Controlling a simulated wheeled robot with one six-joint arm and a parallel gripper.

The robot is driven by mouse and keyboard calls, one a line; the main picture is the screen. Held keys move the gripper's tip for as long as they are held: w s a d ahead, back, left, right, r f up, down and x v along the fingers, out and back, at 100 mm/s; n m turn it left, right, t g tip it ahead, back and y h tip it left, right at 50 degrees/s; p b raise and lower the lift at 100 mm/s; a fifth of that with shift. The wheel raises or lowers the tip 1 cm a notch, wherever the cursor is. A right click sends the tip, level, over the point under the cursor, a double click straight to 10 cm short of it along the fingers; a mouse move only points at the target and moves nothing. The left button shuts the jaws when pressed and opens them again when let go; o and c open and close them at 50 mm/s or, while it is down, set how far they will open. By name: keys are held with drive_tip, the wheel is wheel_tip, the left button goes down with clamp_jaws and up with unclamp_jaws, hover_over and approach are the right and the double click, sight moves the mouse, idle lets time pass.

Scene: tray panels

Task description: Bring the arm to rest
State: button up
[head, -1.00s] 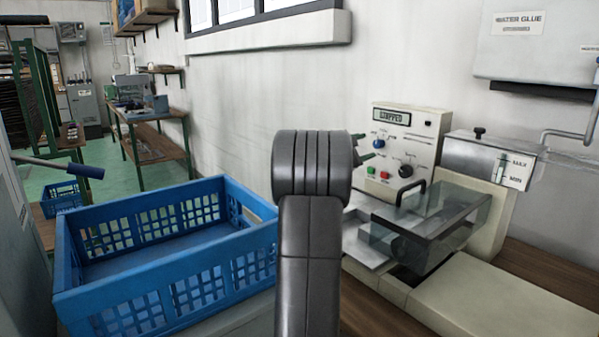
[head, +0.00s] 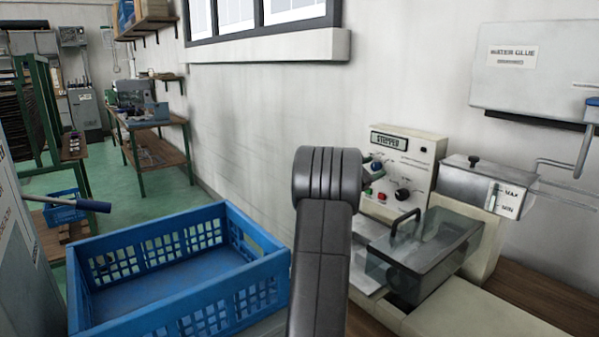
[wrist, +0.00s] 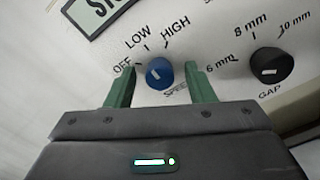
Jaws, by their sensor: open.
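My gripper (wrist: 161,92) is open in the wrist view, its two green fingers apart on either side of the blue speed knob (wrist: 159,73). The knob's pointer is turned toward the OFF side. I cannot tell how far the fingertips are from the panel. In the head view my dark arm stands in the middle, and part of the gripper (head: 376,166) shows beside it at the panel. The cream control panel (head: 425,151) has a display, red and green buttons and a black gap knob (wrist: 271,67).
A clear guard (head: 430,247) with a black handle sits in front of the panel. A metal glue tank (head: 478,184) is to its right. An empty blue crate (head: 180,252) stands at the left. A window ledge (head: 270,50) juts from the wall above.

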drive_tip(key=shift+r+n+p, duration=0.2)
drive_tip(key=shift+n+p, duration=0.8)
drive_tip(key=shift+p, duration=1.05)
drive_tip(key=n+p, duration=0.4)
drive_tip(key=p, duration=0.5)
drive_tip(key=b+v, duration=0.3)
drive_tip(key=v, duration=1)
drive_tip(key=shift+s+a+f, duration=0.2)
drive_tip(key=shift+s+a, duration=0.05)
drive_tip(key=shift+a, duration=0.05)
drive_tip(key=shift+r, duration=0.1)
